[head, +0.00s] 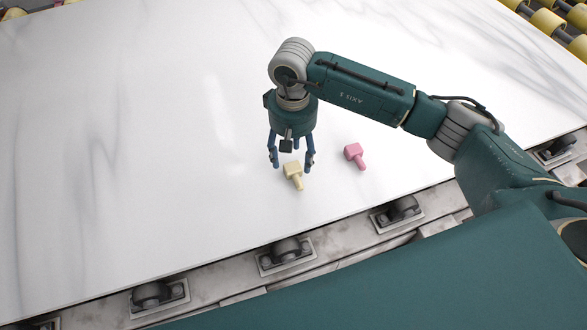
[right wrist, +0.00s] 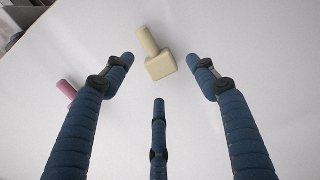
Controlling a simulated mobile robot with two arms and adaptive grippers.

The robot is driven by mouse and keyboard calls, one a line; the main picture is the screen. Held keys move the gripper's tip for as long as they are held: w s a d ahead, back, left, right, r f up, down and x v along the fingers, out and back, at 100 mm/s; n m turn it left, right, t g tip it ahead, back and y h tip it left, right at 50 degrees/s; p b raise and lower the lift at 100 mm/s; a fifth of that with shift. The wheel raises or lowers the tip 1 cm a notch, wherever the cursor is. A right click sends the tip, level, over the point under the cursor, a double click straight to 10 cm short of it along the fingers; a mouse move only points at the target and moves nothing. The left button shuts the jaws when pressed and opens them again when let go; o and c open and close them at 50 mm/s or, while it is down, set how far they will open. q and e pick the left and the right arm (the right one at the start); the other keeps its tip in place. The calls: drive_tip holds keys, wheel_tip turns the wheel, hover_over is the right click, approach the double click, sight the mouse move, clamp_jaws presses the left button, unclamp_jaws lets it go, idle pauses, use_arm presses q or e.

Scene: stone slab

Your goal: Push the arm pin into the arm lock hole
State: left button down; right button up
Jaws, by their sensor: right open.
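A pale yellow pin (head: 293,170) with a square head and a round shank lies on the white stone slab, just below my right gripper (head: 291,160). A pink pin (head: 354,153) of similar shape lies to its right. The right gripper points down with its three blue fingers spread, open and empty. In the right wrist view, the yellow pin (right wrist: 160,66) lies beyond and between the two side fingertips, and the pink pin (right wrist: 67,90) is partly behind the left finger. I cannot tell which is the arm pin. No lock hole can be made out. My left gripper is out of view.
The white slab (head: 120,120) is broad and mostly bare, with free room to the left. Dark rollers in metal brackets (head: 286,252) line its front edge. Yellow rollers (head: 548,22) stand at the top right.

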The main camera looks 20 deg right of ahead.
sight(293, 167)
wheel_tip(293, 167, down, 4)
drive_tip(key=shift+f+p, duration=0.2)
drive_tip(key=shift+p, duration=0.95)
drive_tip(key=shift+w+f, duration=0.1)
drive_tip(key=shift+f, duration=0.3)
drive_tip(key=shift+w, duration=0.1)
drive_tip(key=shift+c, duration=0.5)
drive_tip(key=c, duration=0.9)
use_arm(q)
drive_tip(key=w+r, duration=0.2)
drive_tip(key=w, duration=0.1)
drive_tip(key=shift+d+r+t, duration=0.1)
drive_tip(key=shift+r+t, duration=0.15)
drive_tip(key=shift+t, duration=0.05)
use_arm(e)
drive_tip(key=c, duration=0.5)
